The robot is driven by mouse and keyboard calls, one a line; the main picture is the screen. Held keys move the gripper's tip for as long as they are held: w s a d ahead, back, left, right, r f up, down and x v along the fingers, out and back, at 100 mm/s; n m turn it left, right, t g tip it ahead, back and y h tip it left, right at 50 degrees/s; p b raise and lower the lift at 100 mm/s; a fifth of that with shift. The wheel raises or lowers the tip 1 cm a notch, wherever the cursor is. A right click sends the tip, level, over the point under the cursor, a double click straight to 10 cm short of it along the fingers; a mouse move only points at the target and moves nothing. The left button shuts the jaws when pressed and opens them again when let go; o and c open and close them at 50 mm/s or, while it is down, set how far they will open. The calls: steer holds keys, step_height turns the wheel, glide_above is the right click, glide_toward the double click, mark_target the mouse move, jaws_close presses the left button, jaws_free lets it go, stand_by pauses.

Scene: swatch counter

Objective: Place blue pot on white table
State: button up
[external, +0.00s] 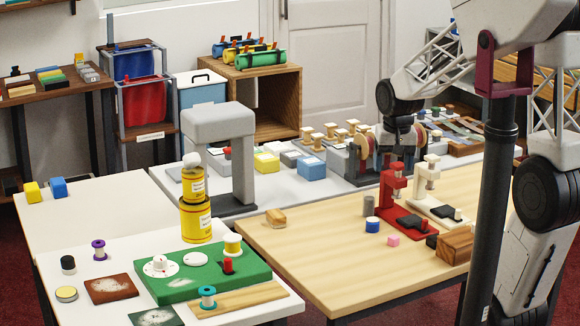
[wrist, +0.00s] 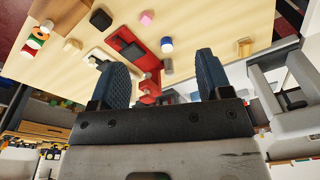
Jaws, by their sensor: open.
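The small blue pot (external: 373,226) with a white top stands upright on the wooden table, in front of the red stand. It also shows in the wrist view (wrist: 167,46), beyond and between my fingertips. My gripper (wrist: 162,65) is open, with two blue pads spread apart and nothing between them. In the external view my wrist hangs above the back of the tables, behind the pot and apart from it; the fingers are hard to make out there.
Near the pot are a grey cylinder (external: 369,205), a pink block (external: 393,241), a red stand (external: 392,185), a cream stand (external: 432,180) and a wooden block (external: 456,246). A tall grey arch (external: 235,155) stands between the tables. The white table's back left is mostly clear.

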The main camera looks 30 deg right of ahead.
steer(key=w+d+f+m, duration=0.2)
steer(key=w+d+f, duration=0.1)
steer(key=w+f, duration=0.5)
steer(key=m+g, duration=0.1)
steer(key=m, duration=0.1)
glide_above(373, 222)
steer(key=f, duration=0.9)
steer(key=shift+a+f, duration=0.1)
steer(key=shift+a, duration=0.1)
steer(key=shift+w+d+f, duration=0.15)
steer(key=shift+w+f, duration=0.05)
steer(key=shift+f, duration=0.2)
steer(key=shift+f, duration=1.3)
steer(key=shift+s+f, duration=0.1)
steer(key=shift+f, duration=2.5)
